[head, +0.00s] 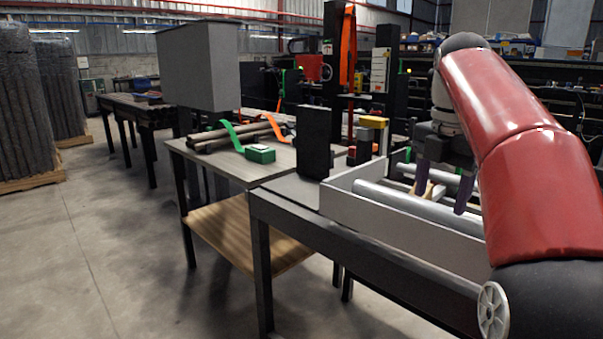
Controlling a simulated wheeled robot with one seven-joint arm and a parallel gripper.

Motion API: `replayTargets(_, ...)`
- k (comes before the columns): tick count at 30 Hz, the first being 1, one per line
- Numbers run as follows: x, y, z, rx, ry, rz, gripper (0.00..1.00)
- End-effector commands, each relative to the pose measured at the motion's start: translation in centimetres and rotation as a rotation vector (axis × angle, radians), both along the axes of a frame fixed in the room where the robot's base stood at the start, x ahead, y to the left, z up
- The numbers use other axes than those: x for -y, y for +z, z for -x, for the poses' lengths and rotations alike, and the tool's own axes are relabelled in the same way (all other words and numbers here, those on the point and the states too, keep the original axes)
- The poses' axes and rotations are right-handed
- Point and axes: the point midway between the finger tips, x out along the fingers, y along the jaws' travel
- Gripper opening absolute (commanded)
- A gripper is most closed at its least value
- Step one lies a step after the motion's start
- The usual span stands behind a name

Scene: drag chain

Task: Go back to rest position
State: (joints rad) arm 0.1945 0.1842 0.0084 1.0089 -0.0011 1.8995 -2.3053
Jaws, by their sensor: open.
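My gripper (442,190) is at the right of the head view, at the end of my red arm. Its two dark purple fingers point down and stand apart over the tray. The tray (400,230) is pale grey with raised walls and lies on the dark table. Silver rollers or tubes (415,204) run across inside it. A small tan piece (430,190) shows between the fingers, lower down; I cannot tell whether it touches them. My arm hides the right part of the tray.
A wooden-topped table (225,160) holds dark rods (228,136), a green box (260,154) and green and orange straps. A black upright block (313,140) stands left of the tray.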

Motion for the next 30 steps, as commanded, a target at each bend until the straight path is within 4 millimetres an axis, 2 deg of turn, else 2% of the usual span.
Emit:
replayTargets(8,-1.8,-1.4,2.6,0.071,-0.320,-0.016,0.61)
replayTargets(14,-3.6,-4.0,6.0,0.153,-0.687,-0.068,0.61)
replayTargets(20,-5.7,-9.5,11.3,0.248,-1.200,-0.203,0.61)
replayTargets(24,-6.8,-14.4,15.0,0.284,-1.554,-0.337,0.61)
replayTargets(30,-7.7,-20.2,18.8,0.286,-1.917,-0.507,0.61)
